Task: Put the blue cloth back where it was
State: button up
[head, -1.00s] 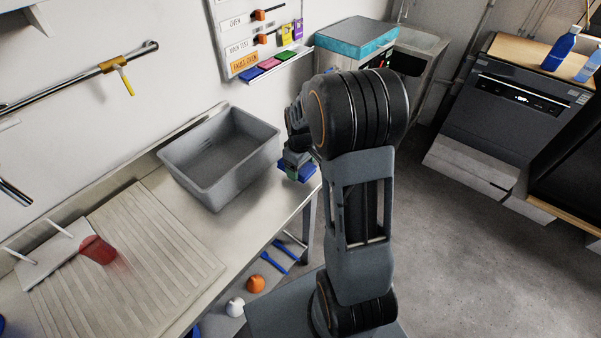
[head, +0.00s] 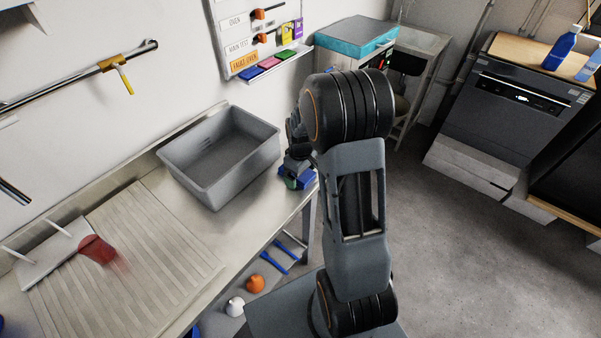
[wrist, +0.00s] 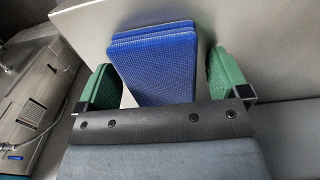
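The blue cloth (wrist: 155,72) is a flat, folded, textured stack in the middle of the wrist view. It appears to lie on the pale worktop. My gripper (wrist: 163,62) has green fingertips, one on each side of the cloth. The fingers are wide apart, and a gap shows between each finger and the cloth. In the head view the cloth (head: 308,181) is at the right end of the worktop, to the right of the grey basin. My gripper (head: 293,178) is right at it there, partly hidden by my arm.
The grey basin (head: 190,185) stands close to the left of my gripper. A ribbed drainboard (head: 140,245) and a blurred red beaker (head: 97,249) are further left. A wall board (head: 232,70) with colored blocks hangs behind. A teal-topped cabinet (head: 350,45) stands behind my arm. Grey floor is clear at right.

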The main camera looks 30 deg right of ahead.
notch_tip(320, 180, up, 12)
jog(key=s+a+r+m+t, duration=0.1)
jog(key=s+a, duration=0.2)
jog(key=s, duration=0.2)
jog(key=s+a+r+m+t, duration=0.1)
jog(key=s+a+r+m, duration=0.1)
jog(key=s, duration=0.3)
jog(key=s+a+r+m+t, duration=0.1)
jog(key=s+a+r, duration=0.1)
jog(key=s+a, duration=0.3)
jog(key=shift+a+r+m+p, duration=0.1)
jog(key=shift+m+p, duration=0.3)
notch_tip(320, 180, up, 3)
jog(key=p, duration=0.2)
jog(key=shift+t+p, duration=0.3)
jog(key=shift+p, duration=0.05)
